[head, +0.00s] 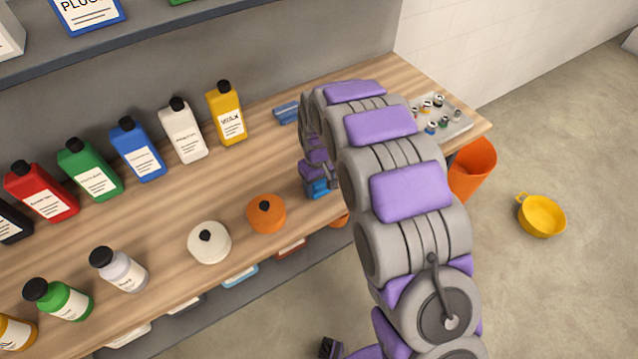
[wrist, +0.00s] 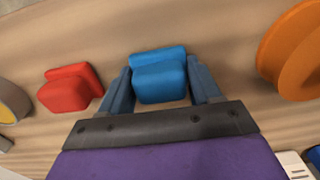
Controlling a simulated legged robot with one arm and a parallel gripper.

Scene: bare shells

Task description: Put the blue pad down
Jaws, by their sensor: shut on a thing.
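The blue pad (wrist: 160,78) sits between the two blue-grey fingers of my gripper (wrist: 162,88) in the wrist view. My gripper is shut on it. Wooden worktop shows beyond the pad; I cannot tell whether the pad touches it. In the head view my arm hides much of my gripper (head: 318,187), which is low over the right part of the wooden worktop (head: 270,165); a bit of blue shows there.
A red pad (wrist: 70,88) lies left of my gripper; an orange round thing (wrist: 292,60) is at right. Several bottles line the worktop's back. A white pot (head: 209,243) and an orange pot (head: 266,214) stand near its front edge. A tray (head: 455,125) is at the right end.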

